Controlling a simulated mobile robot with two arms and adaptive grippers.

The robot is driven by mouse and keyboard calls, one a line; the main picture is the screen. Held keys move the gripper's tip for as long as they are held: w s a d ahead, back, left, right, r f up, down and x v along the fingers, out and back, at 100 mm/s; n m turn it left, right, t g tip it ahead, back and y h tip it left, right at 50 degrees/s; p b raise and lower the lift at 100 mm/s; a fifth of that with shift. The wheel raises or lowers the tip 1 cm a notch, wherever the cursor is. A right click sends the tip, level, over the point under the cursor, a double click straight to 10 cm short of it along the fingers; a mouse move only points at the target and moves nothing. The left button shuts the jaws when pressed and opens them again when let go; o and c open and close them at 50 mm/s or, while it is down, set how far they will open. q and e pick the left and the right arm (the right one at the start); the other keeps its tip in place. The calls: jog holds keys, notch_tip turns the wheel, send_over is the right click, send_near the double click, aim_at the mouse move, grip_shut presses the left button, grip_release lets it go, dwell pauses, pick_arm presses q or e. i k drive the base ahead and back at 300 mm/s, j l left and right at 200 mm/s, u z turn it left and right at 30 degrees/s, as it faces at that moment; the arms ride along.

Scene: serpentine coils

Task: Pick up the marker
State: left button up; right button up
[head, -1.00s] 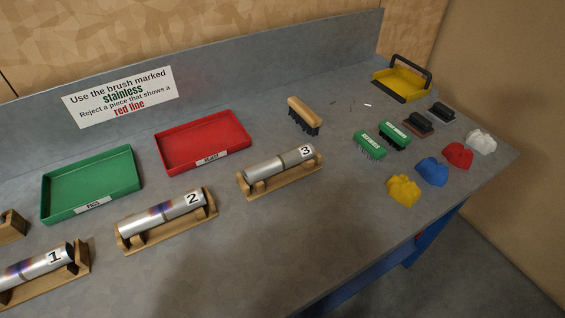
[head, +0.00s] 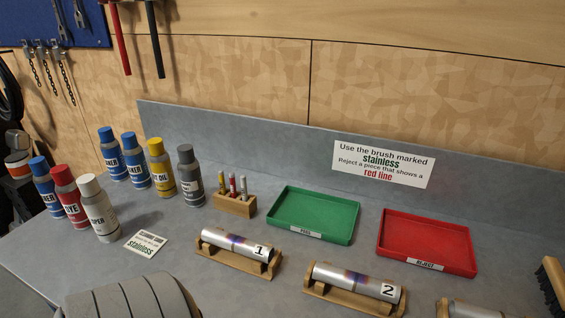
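A small wooden block (head: 236,208) stands on the bench left of the green tray and holds three slim upright pens. The left pen (head: 222,181) has a yellowish top, the middle pen (head: 232,184) is red and pale, and the right pen (head: 243,186) is pale with a darker tip. I cannot read any label on them. Neither gripper shows. A grey ribbed rounded shape, which looks like part of my arm, is at the bottom left, well in front of the block.
Several bottles and cans, including a dark grey can (head: 190,178), stand left of the block. A stainless card (head: 146,243) lies in front of them. Green (head: 300,235) and red (head: 425,262) trays are to the right. Tubes 1 (head: 238,243) and 2 (head: 357,282) rest on wooden cradles nearer me.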

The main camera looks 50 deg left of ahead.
aim_at(232, 179)
jog(key=u, duration=2)
